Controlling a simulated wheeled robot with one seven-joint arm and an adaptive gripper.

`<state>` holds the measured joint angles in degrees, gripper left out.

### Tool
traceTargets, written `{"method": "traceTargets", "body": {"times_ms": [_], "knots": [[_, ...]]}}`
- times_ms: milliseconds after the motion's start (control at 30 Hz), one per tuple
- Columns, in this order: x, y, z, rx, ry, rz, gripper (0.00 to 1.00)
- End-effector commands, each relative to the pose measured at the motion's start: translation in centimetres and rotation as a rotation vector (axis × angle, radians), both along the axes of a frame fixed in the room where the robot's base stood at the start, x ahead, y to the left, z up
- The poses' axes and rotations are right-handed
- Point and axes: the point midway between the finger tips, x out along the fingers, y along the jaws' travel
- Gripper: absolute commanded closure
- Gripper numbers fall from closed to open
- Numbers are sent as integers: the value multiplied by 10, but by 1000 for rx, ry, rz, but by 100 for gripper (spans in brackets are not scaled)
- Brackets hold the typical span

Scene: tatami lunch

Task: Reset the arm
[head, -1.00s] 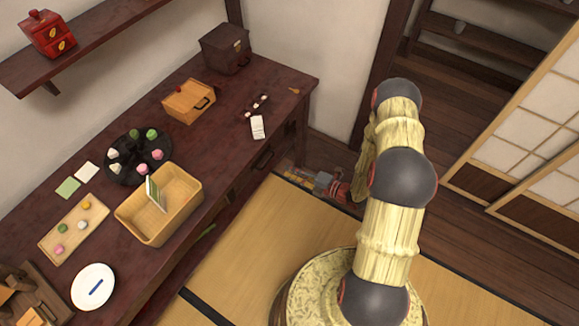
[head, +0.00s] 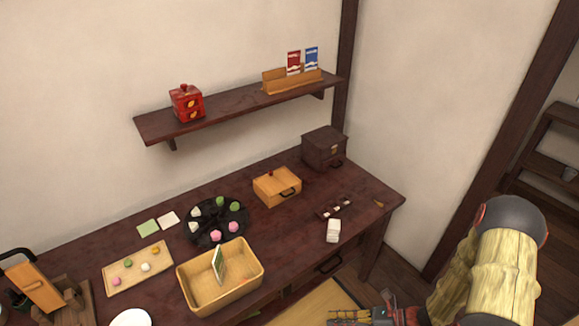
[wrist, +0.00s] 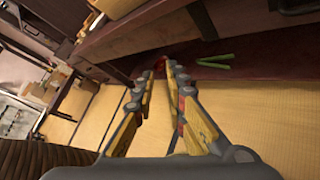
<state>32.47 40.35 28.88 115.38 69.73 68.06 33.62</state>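My gripper (wrist: 168,68) points away from the wrist camera. Its two fingers draw together toward their tips, with a narrow strip of floor showing between them lower down. No object shows between them. In the head view my gripper (head: 378,318) is at the bottom edge, partly cut off, in front of the table and below its top. My arm enters at the lower right.
The dark table (head: 88,239) holds a wooden basket (head: 222,302) with an upright card, a black round tray (head: 203,240) of sweets, a wooden box (head: 277,187) and a dark chest (head: 324,147). A wall shelf (head: 230,108) is above.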

Motion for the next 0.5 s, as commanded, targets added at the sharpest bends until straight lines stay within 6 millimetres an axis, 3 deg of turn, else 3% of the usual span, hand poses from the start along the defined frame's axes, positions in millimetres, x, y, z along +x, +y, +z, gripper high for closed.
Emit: {"method": "traceTargets", "body": {"times_ms": [100, 300, 500], "knots": [[-22, -2, 35, -114, -201, 254, 87], [-55, -17, 81, -286, -507, 661, 87], [-74, -40, 125, -445, -765, 1031, 87]]}}
